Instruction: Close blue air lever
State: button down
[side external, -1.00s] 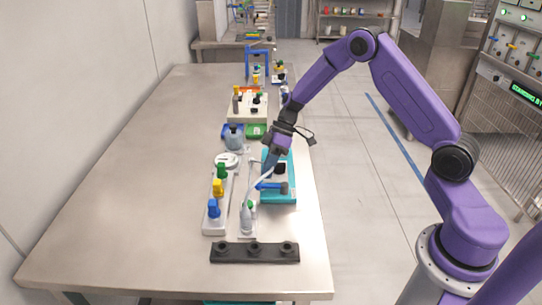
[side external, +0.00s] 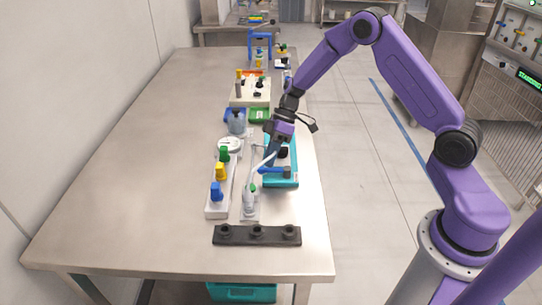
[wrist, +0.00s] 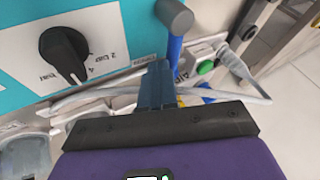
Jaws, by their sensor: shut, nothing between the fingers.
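The blue air lever (side external: 271,170) sits on the near end of the teal box (side external: 282,183). Its handle points left from a grey round cap (side external: 287,172), reaching the box's left edge. In the wrist view the lever's blue bar (wrist: 174,48) runs down from the grey cap (wrist: 175,15). My gripper (side external: 269,160) is shut and empty, low just behind the lever in the side view. In the wrist view its blue fingers (wrist: 156,84) are together beside the lower part of the bar. I cannot tell whether they touch it; the bar's lower end is partly hidden.
A black dial (wrist: 65,55) is on the teal box's panel. A clear tube passes near my fingers. A white strip (side external: 217,205) with green, yellow and blue valves is to the left. A black rack (side external: 257,235) lies in front. The table's left side is clear.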

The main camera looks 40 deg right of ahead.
jog(key=shift+a+n+g, duration=0.25)
jog(key=shift+n+g, duration=0.05)
jog(key=n, duration=0.1)
jog(key=a+n+g, duration=0.1)
jog(key=n, duration=0.1)
jog(key=shift+s+a+g+h, duration=0.25)
jog(key=shift+s+g+h, duration=0.05)
jog(key=shift+s+h, duration=0.1)
jog(key=n+g, duration=0.1)
jog(key=n, duration=0.1)
jog(key=s+a+n+h, duration=0.1)
jog(key=n, duration=0.1)
jog(key=n+g+h, duration=0.1)
jog(key=shift+s+a+n+g, duration=0.3)
jog(key=shift+s+a+n, duration=0.05)
jog(key=shift+s+n, duration=0.05)
jog(key=n+h, duration=0.1)
jog(key=s+n+h, duration=0.1)
jog(key=n, duration=0.1)
jog(key=s+n, duration=0.1)
jog(key=shift+a+g+h, duration=0.3)
jog(key=shift+g+h, duration=0.1)
jog(key=shift+s+d+n+h, duration=0.1)
jog(key=shift+s+n+h, duration=0.4)
jog(key=shift+n, duration=0.55)
jog(key=shift+s+n+h, duration=0.35)
jog(key=shift+n+h, duration=0.15)
jog(key=shift+n, duration=0.55)
jog(key=shift+s, duration=0.1)
